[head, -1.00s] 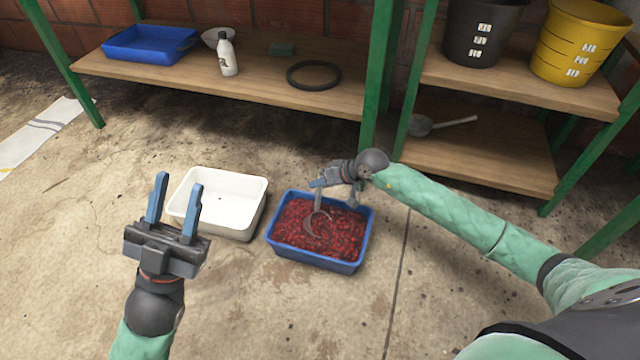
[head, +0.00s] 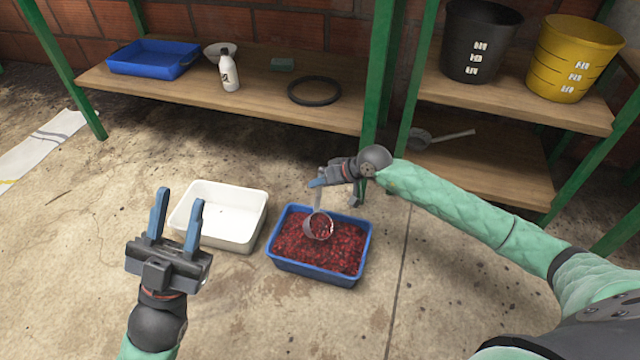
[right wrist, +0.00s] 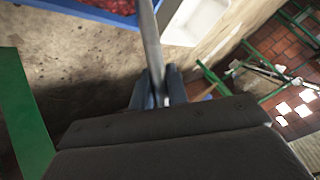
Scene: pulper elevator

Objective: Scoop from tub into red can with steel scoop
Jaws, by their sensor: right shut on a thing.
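A blue tub (head: 315,273) of red cherries stands on the floor; it also shows at the top of the right wrist view (right wrist: 118,16). The steel scoop (head: 319,226) is just over the cherries, its bowl holding red cherries. My right gripper (head: 318,183) is shut on the scoop's handle (right wrist: 151,50) above the tub. My left gripper (head: 177,218) is open and empty, in front of the white tub. No red can shows in these frames.
An empty white tub (head: 228,207) stands left of the blue tub. Behind, a wooden shelf (head: 180,87) holds a blue tray (head: 152,60), a white bottle (head: 229,72) and a black ring (head: 314,91). Black (head: 478,35) and yellow (head: 572,55) buckets stand right, above another scoop (head: 420,139).

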